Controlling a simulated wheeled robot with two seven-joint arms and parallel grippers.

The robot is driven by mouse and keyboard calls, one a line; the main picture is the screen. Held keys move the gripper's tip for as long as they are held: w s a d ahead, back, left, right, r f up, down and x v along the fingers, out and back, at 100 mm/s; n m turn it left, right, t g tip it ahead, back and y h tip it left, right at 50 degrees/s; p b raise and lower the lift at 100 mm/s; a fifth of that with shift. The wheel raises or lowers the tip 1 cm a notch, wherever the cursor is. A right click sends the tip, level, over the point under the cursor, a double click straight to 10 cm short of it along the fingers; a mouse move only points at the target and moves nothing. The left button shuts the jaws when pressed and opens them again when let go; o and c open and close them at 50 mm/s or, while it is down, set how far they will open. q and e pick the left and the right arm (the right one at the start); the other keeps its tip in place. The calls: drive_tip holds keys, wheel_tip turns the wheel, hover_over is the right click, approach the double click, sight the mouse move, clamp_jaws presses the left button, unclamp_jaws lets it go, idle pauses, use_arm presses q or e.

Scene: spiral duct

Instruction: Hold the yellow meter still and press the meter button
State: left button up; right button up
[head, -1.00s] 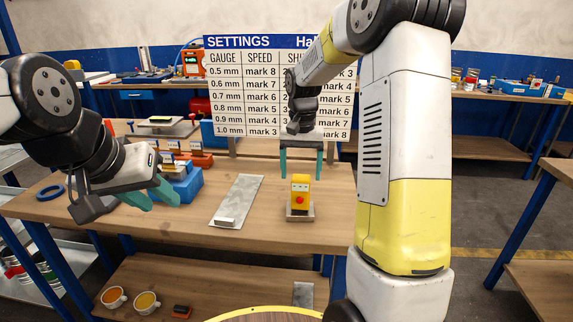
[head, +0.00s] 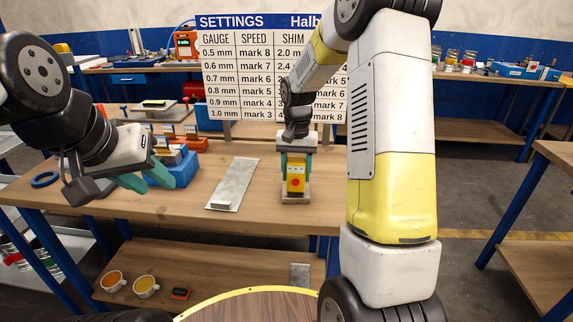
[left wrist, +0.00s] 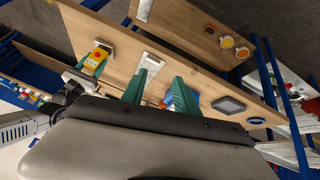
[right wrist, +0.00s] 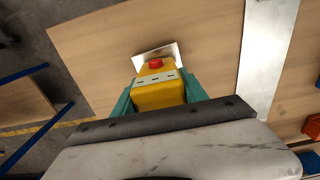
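The yellow meter (head: 295,174) stands upright on a small grey plate (head: 294,199) on the workbench, its red button (head: 296,183) on the side facing me. It also shows in the left wrist view (left wrist: 97,58) and the right wrist view (right wrist: 158,95), where the red button (right wrist: 155,63) is clear. My right gripper (head: 295,170) has come down from above, with a teal finger against each side of the meter. My left gripper (head: 145,180) is open and empty, fingers apart, over the left of the bench, well away from the meter.
A grey metal strip (head: 234,182) lies left of the meter. A blue block (head: 175,170) and a blue ring (head: 45,179) are farther left. The settings board (head: 240,75) stands behind. The bench in front of the meter is clear.

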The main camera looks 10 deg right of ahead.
drive_tip(key=c, duration=0.7)
use_arm(q)
drive_tip(key=shift+c, duration=0.8)
use_arm(e)
clamp_jaws()
use_arm(q)
clamp_jaws()
